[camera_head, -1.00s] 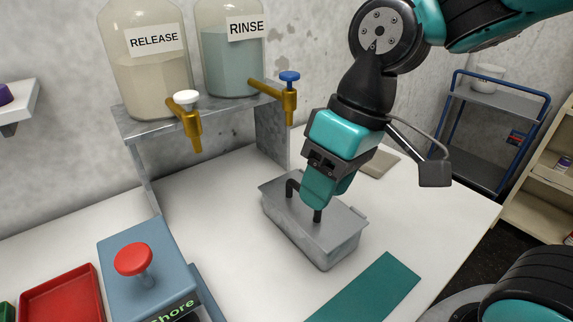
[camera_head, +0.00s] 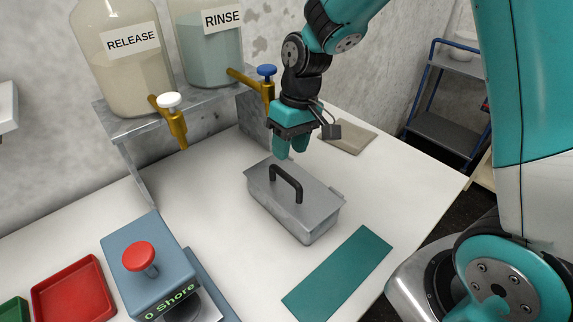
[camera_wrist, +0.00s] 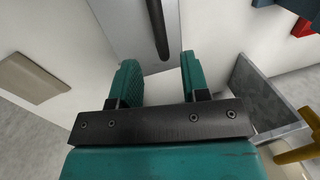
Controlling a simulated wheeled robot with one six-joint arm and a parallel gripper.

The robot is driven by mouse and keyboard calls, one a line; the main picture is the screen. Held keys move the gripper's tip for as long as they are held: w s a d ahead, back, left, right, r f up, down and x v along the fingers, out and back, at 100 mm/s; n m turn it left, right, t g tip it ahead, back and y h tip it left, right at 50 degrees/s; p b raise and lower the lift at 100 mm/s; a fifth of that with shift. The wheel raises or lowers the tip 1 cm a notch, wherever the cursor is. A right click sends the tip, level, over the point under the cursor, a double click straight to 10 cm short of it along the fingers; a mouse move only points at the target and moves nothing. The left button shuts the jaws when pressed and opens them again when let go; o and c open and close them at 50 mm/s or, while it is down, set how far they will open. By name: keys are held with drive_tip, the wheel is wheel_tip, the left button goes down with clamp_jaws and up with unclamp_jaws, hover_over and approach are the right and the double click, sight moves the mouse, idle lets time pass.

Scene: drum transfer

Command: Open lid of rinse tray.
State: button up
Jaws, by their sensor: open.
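The rinse tray (camera_head: 305,227) is a grey metal box on the white table, below the RINSE bottle's shelf. Its flat lid (camera_head: 262,187) lies on it and looks shut, with a black arched handle (camera_head: 287,180) standing up on top. My gripper (camera_head: 292,152) is open and empty above and behind the lid's far edge, apart from the handle. In the wrist view the two teal fingers (camera_wrist: 158,82) are spread, with the black handle (camera_wrist: 158,28) beyond them and the lid (camera_wrist: 125,30) around it.
The RINSE bottle (camera_head: 207,50) and RELEASE bottle (camera_head: 120,70) stand on a metal shelf with taps, left of my gripper. A teal mat (camera_head: 340,272) lies in front of the tray. A blue scale with a red knob (camera_head: 138,256) and a red tray (camera_head: 75,290) are at left. A beige pad (camera_head: 350,137) lies behind.

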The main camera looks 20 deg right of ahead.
sight(285, 173)
drive_tip(key=f, duration=0.4)
drive_tip(key=a+f, duration=0.1)
drive_tip(key=shift+s+f, duration=0.2)
drive_tip(key=shift+f, duration=0.2)
clamp_jaws()
